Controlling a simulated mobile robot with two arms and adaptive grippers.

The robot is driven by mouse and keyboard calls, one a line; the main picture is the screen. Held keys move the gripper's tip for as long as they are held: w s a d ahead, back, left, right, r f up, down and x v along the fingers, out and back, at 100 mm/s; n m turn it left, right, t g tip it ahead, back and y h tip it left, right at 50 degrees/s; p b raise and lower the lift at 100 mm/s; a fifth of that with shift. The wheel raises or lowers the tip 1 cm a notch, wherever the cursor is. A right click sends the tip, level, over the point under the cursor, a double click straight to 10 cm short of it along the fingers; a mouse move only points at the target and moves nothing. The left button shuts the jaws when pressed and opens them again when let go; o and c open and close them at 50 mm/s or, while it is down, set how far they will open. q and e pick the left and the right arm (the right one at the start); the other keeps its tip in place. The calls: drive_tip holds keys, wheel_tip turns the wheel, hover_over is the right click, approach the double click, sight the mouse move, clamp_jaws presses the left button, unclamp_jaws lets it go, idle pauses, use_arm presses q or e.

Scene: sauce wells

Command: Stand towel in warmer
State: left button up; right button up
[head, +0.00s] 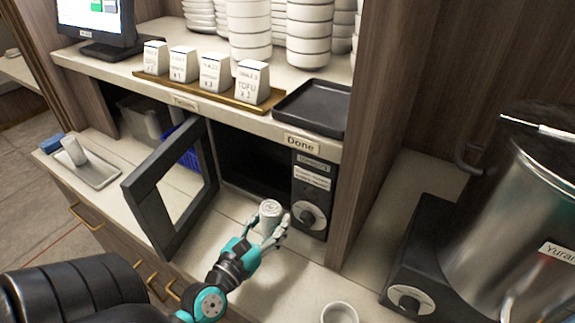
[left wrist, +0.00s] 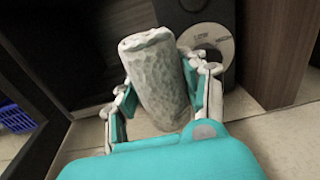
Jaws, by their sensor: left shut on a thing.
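A rolled white towel (head: 270,212) stands upright, slightly tilted, in my left gripper (head: 270,228). The left wrist view shows the towel (left wrist: 158,80) between the two fingers of the gripper (left wrist: 160,95), which are shut on it. The black warmer (head: 254,165) is under the shelf, with its door (head: 172,190) swung open to the left. The gripper and towel are in front of the opening, near its right side by the control panel with a round knob (head: 308,215). The warmer's inside is dark. My right gripper is not clearly seen.
A large steel pot (head: 520,200) stands on a burner at the right. A wooden post (head: 375,120) divides it from the warmer. A tray with a second towel (head: 75,150) lies at the left. A white cup (head: 339,313) is at the front edge.

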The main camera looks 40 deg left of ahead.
use_arm(q)
drive_tip(key=w+a+r+y, duration=0.1)
drive_tip(key=a+r, duration=0.2)
drive_tip(key=a, duration=0.5)
drive_tip(key=n+y+p, duration=0.1)
drive_tip(key=p, duration=0.3)
hover_over(274, 167)
drive_tip(key=shift+s+r, duration=0.2)
drive_tip(key=shift+r, duration=0.05)
wheel_tip(274, 167, down, 4)
drive_tip(key=shift+s+r+b, duration=0.15)
drive_tip(key=shift+r+b, duration=0.05)
drive_tip(key=shift+b, duration=0.6)
drive_tip(key=shift+f, duration=0.4)
drive_tip(key=shift+w+f, duration=0.2)
drive_tip(key=shift+w, duration=0.1)
use_arm(e)
drive_tip(key=r, duration=0.1)
drive_tip(key=s+a+r, duration=0.1)
drive_tip(key=r, duration=0.1)
drive_tip(key=shift+s, duration=0.1)
drive_tip(key=shift+f, duration=0.1)
